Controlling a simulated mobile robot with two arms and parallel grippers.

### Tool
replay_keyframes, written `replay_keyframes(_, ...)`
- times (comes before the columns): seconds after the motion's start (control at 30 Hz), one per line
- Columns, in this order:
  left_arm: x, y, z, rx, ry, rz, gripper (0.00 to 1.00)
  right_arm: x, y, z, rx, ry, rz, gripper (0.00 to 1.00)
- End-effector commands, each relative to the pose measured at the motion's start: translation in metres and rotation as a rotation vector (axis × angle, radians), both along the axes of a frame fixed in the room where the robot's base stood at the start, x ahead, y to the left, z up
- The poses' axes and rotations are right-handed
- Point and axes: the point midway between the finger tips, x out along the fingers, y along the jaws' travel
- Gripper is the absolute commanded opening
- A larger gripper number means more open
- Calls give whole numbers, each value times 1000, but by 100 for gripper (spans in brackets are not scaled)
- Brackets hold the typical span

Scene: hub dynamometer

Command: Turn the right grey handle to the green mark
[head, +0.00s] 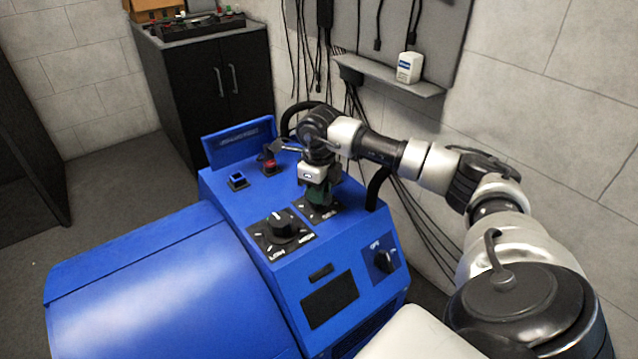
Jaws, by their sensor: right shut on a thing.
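My right gripper (320,204) reaches down from the right onto the blue console. It is shut on the right grey handle, over the farther dial plate (332,213); the gripper hides nearly all of the handle. The green mark cannot be made out clearly beside the gripper. The nearer dark dial handle (284,225), on a black plate marked LOW and HIGH, stands free to the left and in front of the gripper. My left gripper is not in view.
The blue console (225,195) also carries a red button (269,165), a blue switch (238,180), an OFF rotary switch (384,260) and a black curved bar (377,187) right of the gripper. Cables hang on the wall behind. A black cabinet (215,85) stands at the back.

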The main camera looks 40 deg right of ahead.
Motion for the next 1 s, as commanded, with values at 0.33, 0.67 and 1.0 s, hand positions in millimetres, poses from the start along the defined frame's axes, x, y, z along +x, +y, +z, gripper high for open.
replay_keyframes(0.33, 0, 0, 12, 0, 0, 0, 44, 0, 0, 2, 1, -2, -277, 0)
replay_keyframes(0.67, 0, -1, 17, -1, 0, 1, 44, 0, -1, 2, 0, -3, -415, 0)
replay_keyframes(1.0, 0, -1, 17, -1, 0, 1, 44, 1, -1, 2, 0, -3, -445, 0)
